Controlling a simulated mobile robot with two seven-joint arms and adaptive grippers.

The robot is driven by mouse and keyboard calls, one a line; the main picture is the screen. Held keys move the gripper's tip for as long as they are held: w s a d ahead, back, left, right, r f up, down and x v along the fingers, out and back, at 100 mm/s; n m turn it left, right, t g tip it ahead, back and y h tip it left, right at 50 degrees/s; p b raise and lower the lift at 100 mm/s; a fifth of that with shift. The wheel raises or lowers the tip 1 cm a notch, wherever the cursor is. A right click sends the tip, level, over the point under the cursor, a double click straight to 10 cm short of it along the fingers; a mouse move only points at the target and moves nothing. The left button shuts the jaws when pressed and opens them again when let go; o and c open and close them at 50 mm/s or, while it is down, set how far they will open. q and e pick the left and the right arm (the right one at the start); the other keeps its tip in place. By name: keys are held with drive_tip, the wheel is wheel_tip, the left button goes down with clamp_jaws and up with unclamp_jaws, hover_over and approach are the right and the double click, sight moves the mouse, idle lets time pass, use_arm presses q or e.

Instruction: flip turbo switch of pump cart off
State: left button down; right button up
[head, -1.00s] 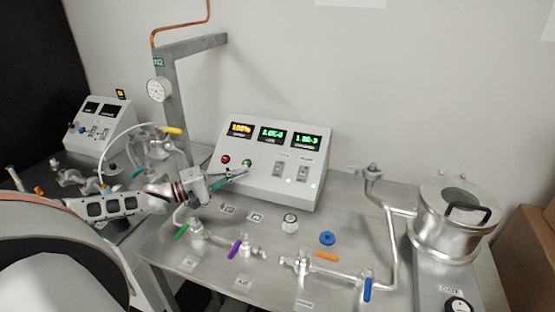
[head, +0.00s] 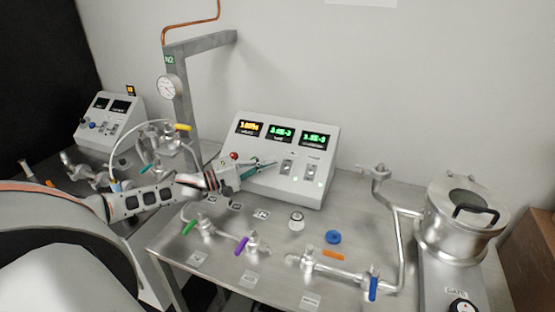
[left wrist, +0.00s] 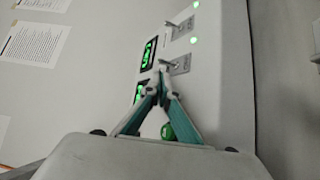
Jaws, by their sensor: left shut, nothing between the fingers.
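A grey sloped control box (head: 275,190) stands on the steel table, with one orange and two green displays. Two toggle switches sit on its front: a left one (head: 287,167) and a right one (head: 312,170). Their labels are too small to read, so I cannot tell which is the turbo switch. My left gripper (head: 273,163) is shut and empty, its tips just left of the left switch. In the left wrist view the shut tips (left wrist: 160,80) appear close beside the nearer switch (left wrist: 178,66); contact cannot be told. A green button (left wrist: 168,132) is partly hidden behind the fingers.
A red button (head: 234,155) is close above my left gripper. Valves with green (head: 189,226), purple (head: 242,244) and blue (head: 373,288) handles stand in front. A metal chamber (head: 460,220) is at right. A smaller control box (head: 108,118) is at far left.

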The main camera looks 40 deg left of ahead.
sight(277, 168)
use_arm(q)
drive_tip(key=shift+x, duration=1.5)
drive_tip(key=shift+a+f+b, duration=0.1)
drive_tip(key=shift+a+b, duration=0.05)
drive_tip(key=shift+b, duration=0.2)
